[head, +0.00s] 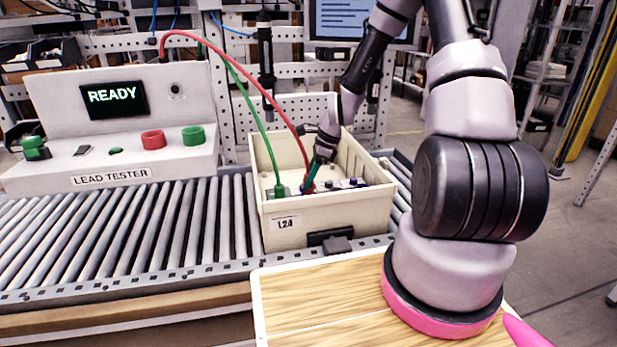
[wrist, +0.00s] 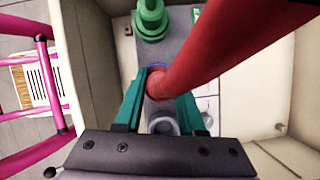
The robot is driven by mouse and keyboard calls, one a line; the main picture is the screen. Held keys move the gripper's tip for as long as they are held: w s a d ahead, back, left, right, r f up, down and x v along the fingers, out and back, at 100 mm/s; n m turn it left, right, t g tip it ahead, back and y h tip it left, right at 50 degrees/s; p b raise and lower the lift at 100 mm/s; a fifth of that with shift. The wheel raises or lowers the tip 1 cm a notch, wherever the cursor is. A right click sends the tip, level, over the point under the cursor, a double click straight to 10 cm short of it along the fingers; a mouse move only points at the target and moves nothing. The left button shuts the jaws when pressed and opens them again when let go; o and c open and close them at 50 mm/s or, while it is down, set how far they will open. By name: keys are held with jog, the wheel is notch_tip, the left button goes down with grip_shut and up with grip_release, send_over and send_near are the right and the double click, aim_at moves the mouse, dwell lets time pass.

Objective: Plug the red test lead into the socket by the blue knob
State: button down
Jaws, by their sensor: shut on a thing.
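The red test lead (head: 262,88) arcs from the lead tester down into the cream crate (head: 283,237). My gripper (head: 314,172) is inside the crate, pointing down, and its teal fingers are shut on the lead's red plug end. In the wrist view the red lead (wrist: 215,45) crosses from the upper right to between my fingertips (wrist: 160,88). A blue edge shows just behind the plug there. A grey round socket (wrist: 163,126) shows between the fingers, nearer the palm. Whether the plug sits in a socket is hidden. A small blue knob (head: 353,181) shows at the crate's right side.
A green lead (head: 262,128) runs into the crate, and its green plug (wrist: 151,18) stands at the top in the wrist view. The crate walls rise close around my gripper. The lead tester (head: 120,120) reads READY on the left. Conveyor rollers (head: 130,232) lie below it.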

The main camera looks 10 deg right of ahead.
jog(key=shift+f, duration=1.35)
jog(key=shift+c, duration=2.1)
grip_release()
jog(key=v, duration=1)
jog(key=shift+r, duration=0.4)
jog(key=shift+d, duration=0.1)
